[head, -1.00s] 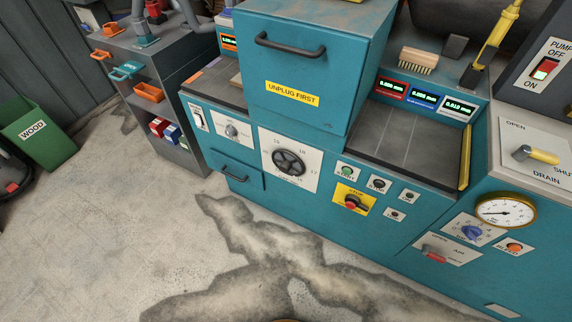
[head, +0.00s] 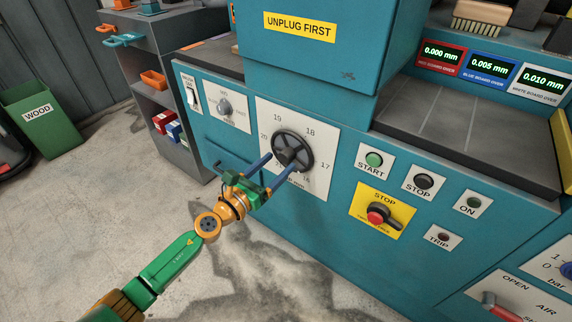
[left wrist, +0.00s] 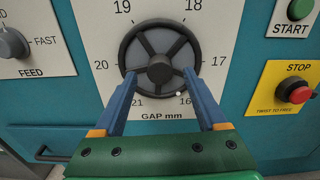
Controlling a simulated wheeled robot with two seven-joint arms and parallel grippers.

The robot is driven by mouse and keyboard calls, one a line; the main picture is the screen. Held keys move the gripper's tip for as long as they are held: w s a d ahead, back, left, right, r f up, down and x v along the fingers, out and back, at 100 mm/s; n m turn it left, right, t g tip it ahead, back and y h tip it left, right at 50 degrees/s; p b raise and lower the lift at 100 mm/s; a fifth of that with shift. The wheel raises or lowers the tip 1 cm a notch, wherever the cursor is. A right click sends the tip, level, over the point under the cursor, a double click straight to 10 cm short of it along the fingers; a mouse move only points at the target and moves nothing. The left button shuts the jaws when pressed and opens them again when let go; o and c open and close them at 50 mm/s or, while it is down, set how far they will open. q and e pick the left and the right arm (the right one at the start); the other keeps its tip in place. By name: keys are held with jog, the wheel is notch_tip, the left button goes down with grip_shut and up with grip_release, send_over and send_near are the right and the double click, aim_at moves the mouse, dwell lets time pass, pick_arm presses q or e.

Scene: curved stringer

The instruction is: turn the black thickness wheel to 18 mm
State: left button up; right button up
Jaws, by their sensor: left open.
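The black thickness wheel (head: 292,150) sits on a white dial plate marked GAP mm on the teal machine front. In the left wrist view the wheel (left wrist: 160,58) is spoked, with numbers 16 to 21 around it. A small pale dot on its rim lies at the lower right, near 16. My left gripper (head: 262,174) is open, its two blue fingers pointing at the wheel. In the left wrist view the fingertips (left wrist: 165,80) are at either side of the wheel's lower half; I cannot tell whether they touch it. My right gripper is not in view.
A feed knob (head: 225,107) is left of the dial. The green START button (head: 374,159), black STOP button (head: 424,181) and red-black stop switch (head: 379,214) are to the right. Three displays (head: 490,70) read 0.000, 0.005 and 0.010 mm. Floor in front is open.

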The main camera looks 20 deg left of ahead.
pick_arm(q)
jog(key=shift+w+d, duration=0.2)
jog(key=shift+w, duration=0.5)
jog(key=shift+w+d, duration=0.2)
jog(key=shift+w, duration=0.25)
grip_shut()
jog(key=shift+n, duration=0.3)
